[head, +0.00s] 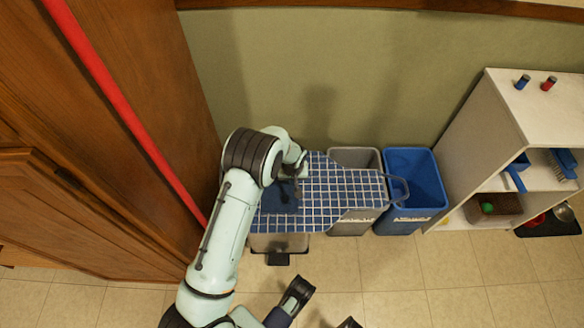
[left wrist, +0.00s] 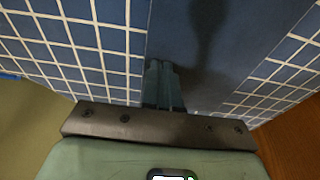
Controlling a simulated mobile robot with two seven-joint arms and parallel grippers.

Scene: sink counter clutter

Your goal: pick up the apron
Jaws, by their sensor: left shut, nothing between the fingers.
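The apron (head: 335,190) is blue with a white grid and a plain dark blue patch. In the head view it lies spread over the tops of the bins below the green wall, with a strap loop at its right end. My left gripper (head: 297,192) is over the left part of the apron, at the dark patch. In the left wrist view the shut fingers (left wrist: 163,85) point at the dark patch, with the gridded cloth (left wrist: 95,45) on both sides. Nothing is between them. I cannot tell whether the fingertips touch the cloth.
A grey bin (head: 350,228) and a blue bin (head: 415,175) stand below the apron and to its right. A pedal bin (head: 280,243) is under its left part. A white shelf (head: 475,130) stands at right, wooden cabinets (head: 110,120) at left. The tiled floor (head: 430,290) in front is clear.

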